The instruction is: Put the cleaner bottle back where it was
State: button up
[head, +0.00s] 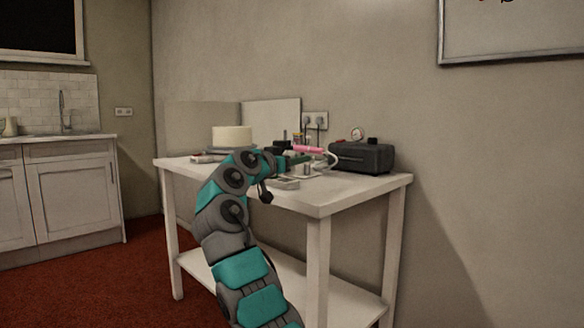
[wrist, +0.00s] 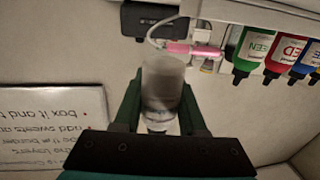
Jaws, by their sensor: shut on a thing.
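My gripper (wrist: 162,100) is shut on a clear, greyish bottle, which I take to be the cleaner bottle (wrist: 163,82). The bottle sits between the two green fingers in the wrist view, and the dark gripper body hides its near end. In the head view my gripper (head: 290,160) is over the right half of the white table (head: 340,192). I cannot make out the bottle clearly there. Whether the bottle touches the table cannot be told.
A pink airbrush (wrist: 192,49) with a pale hose lies just beyond the bottle. Several colour bottles, including a red one (wrist: 286,52), line up to the right in the wrist view. A printed sheet (wrist: 50,125) is at left. A black compressor (head: 362,157) and white cake (head: 232,137) flank my gripper.

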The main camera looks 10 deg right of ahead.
jog(key=w+p, duration=0.5)
jog(key=w, duration=0.1)
jog(key=shift+w+f+p, duration=0.25)
jog(key=shift+w+p, duration=0.3)
jog(key=shift+p, duration=0.05)
jog(key=shift+a+f+b, duration=0.1)
jog(key=shift+f+b, duration=1.1)
jog(key=shift+f, duration=0.7)
jog(key=shift+f, duration=0.15)
jog(key=o, duration=0.6)
